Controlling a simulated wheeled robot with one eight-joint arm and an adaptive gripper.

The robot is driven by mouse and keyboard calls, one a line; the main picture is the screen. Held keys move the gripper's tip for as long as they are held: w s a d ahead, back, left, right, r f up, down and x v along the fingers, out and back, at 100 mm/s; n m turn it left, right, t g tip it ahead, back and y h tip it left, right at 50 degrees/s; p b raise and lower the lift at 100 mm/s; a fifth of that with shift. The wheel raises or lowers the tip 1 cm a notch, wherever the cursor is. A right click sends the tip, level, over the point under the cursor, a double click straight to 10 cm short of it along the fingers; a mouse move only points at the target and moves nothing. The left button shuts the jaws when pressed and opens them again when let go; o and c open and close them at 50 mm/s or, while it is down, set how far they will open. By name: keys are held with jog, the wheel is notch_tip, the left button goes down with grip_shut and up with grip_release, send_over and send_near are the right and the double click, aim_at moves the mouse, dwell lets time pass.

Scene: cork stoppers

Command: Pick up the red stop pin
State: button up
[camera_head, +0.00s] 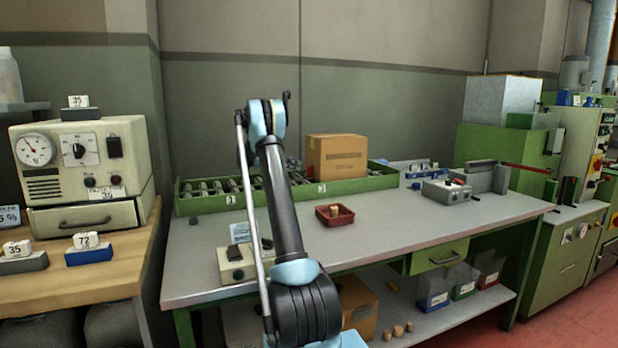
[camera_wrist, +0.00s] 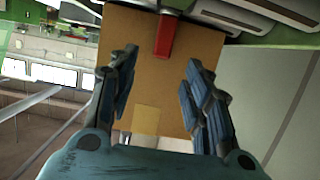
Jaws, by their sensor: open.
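A red bar-shaped piece, which looks like the red stop pin (camera_wrist: 165,38), shows at the top middle of the wrist view. It stands out against a brown cardboard box and meets a grey part at its upper end. My gripper (camera_wrist: 158,85) is open and empty, its two dark fingers spread to either side below the pin. The pin lies beyond the fingertips, roughly in line with the gap between them.
The cardboard box (camera_head: 336,157) sits on the green roller conveyor (camera_head: 370,184) at the back of the workbench (camera_head: 390,243). A red tray (camera_head: 335,221) with a cork in it, a control box (camera_head: 236,262) and a grey fixture (camera_head: 447,191) stand on the bench. The bench's right front is clear.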

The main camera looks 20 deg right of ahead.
aim_at(310, 174)
jog(key=x, duration=0.7)
jog(key=shift+r, duration=0.15)
jog(key=shift+w, duration=0.1)
grip_shut()
